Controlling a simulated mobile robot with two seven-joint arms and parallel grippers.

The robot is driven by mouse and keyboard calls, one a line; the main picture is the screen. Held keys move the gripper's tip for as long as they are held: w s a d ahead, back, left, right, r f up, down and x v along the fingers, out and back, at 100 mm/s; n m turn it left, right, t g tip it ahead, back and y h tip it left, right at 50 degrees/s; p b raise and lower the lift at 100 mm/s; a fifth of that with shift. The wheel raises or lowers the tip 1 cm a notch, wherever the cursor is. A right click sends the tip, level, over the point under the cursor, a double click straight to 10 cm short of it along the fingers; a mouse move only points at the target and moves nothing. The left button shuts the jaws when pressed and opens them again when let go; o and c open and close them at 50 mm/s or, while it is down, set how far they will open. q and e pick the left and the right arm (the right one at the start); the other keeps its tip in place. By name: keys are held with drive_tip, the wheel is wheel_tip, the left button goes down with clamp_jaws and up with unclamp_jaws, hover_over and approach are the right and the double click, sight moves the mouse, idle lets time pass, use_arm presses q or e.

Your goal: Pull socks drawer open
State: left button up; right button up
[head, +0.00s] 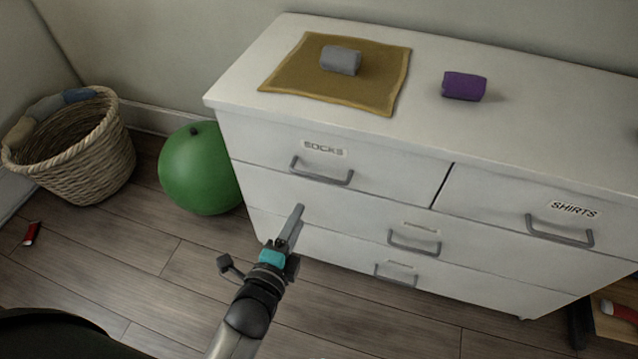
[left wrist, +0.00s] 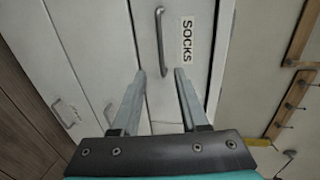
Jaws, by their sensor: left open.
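The socks drawer (head: 260,165) is the top left drawer of a white dresser and looks shut. Its grey bar handle (head: 322,174) sits below a "SOCKS" label (head: 324,149). My left gripper (head: 291,225) is below and in front of this handle in the head view, apart from it. In the left wrist view my left gripper (left wrist: 162,75) is open, with nothing between its fingers. The socks handle (left wrist: 161,42) shows ahead, between the fingertips in the picture, with the label (left wrist: 187,41) to its right. My right gripper is not in view.
The shirts drawer handle (head: 560,232) is at the right, with lower handles (head: 414,242) below. On the dresser top lie a tan cloth (head: 290,73), a grey roll (head: 341,60) and a purple roll (head: 464,86). A green ball (head: 200,170) and a wicker basket (head: 85,165) stand left.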

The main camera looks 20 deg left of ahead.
sight(318, 177)
use_arm(q)
drive_tip(key=shift+b+x, duration=2.85)
drive_tip(key=shift+x, duration=4.75)
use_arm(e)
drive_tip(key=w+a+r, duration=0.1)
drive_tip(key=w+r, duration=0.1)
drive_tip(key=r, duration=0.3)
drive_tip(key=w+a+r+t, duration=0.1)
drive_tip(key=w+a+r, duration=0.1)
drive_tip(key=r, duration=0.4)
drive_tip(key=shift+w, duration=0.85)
use_arm(q)
clamp_jaws()
drive_tip(key=shift+a, duration=0.1)
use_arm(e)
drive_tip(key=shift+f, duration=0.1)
